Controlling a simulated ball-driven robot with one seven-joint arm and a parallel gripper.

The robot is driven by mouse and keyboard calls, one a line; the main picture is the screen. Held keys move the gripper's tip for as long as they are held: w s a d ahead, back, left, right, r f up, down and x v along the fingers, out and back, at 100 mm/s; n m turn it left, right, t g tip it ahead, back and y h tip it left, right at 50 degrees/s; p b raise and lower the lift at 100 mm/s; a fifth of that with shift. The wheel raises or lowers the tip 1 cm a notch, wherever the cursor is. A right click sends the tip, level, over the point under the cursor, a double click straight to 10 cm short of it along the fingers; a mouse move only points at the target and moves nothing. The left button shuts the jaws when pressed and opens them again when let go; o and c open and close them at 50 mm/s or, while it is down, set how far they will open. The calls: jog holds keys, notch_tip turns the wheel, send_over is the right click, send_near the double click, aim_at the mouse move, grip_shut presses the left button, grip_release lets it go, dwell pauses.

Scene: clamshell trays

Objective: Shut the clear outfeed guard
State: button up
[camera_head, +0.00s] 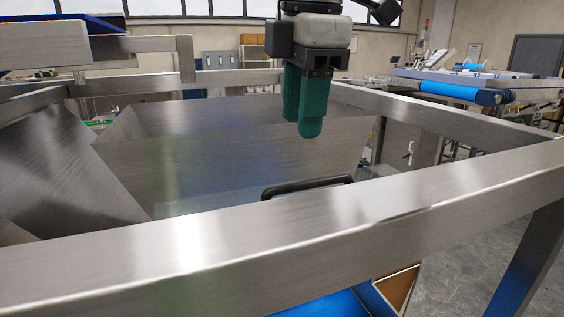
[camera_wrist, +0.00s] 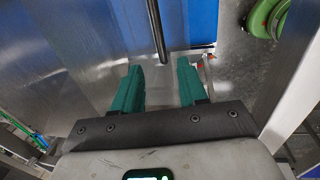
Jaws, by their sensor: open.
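A black bar handle (camera_head: 308,187) shows just behind the near steel rail, and I take it to be the guard's handle. The clear guard panel itself is hard to make out against the steel and blue behind it. My gripper (camera_head: 300,122) has green fingers pointing down, above the handle and apart from it. In the wrist view my gripper (camera_wrist: 160,68) is open and empty. There the black handle (camera_wrist: 157,30) runs from the top edge to near the gap between the fingertips. I cannot tell how far the guard is swung.
A steel frame rail (camera_head: 230,235) crosses the foreground, and another rail (camera_head: 430,122) runs along the right. Sloped steel sheets (camera_head: 60,170) fill the left. A blue-belted conveyor (camera_head: 455,90) stands at the back right. A green round object (camera_wrist: 266,18) lies at the wrist view's upper right.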

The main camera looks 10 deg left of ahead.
aim_at(294, 184)
jog(key=f, duration=0.3)
jog(key=w+f, duration=0.1)
jog(key=f, duration=0.2)
jog(key=a+f, duration=0.1)
jog(key=f, duration=0.3)
jog(key=shift+w, duration=0.15)
grip_shut()
dwell(0.4)
